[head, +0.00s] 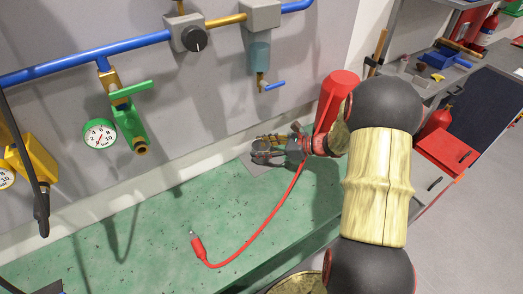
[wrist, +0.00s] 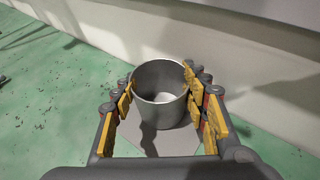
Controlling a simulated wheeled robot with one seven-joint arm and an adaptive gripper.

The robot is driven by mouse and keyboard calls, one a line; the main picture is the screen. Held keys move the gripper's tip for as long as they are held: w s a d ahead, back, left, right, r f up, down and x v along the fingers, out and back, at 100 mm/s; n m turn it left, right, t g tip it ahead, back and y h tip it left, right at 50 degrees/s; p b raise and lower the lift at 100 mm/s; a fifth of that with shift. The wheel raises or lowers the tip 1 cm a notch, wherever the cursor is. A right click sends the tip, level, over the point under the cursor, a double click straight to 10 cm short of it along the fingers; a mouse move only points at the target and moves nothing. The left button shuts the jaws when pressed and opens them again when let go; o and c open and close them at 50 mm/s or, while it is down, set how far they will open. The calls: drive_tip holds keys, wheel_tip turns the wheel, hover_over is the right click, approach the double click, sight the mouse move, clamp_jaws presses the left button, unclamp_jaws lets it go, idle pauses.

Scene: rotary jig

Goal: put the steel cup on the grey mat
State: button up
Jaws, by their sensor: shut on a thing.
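The steel cup (wrist: 160,108) is upright and open at the top, between the yellow-padded fingers of my gripper (wrist: 160,95). My gripper is shut on it, with fingers on its left and right sides. In the head view my gripper (head: 272,150) is over the back of the green bench, and the cup (head: 261,154) shows only in part among the fingers. The grey mat (wrist: 182,143) lies under the cup, and its edge (head: 258,168) shows in the head view. I cannot tell whether the cup's base touches the mat.
The green bench (head: 150,235) is mostly clear to the left. A red cable with a plug (head: 198,248) hangs from my arm's end over it. The back wall carries a blue pipe (head: 85,69), a green valve (head: 130,115) and a gauge (head: 100,134). A low wall strip (wrist: 240,70) stands close behind the cup.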

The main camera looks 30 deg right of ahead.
drive_tip(key=shift+r, duration=0.1)
drive_tip(key=shift+f, duration=0.2)
drive_tip(key=o, duration=1.2)
drive_tip(key=shift+r, duration=0.15)
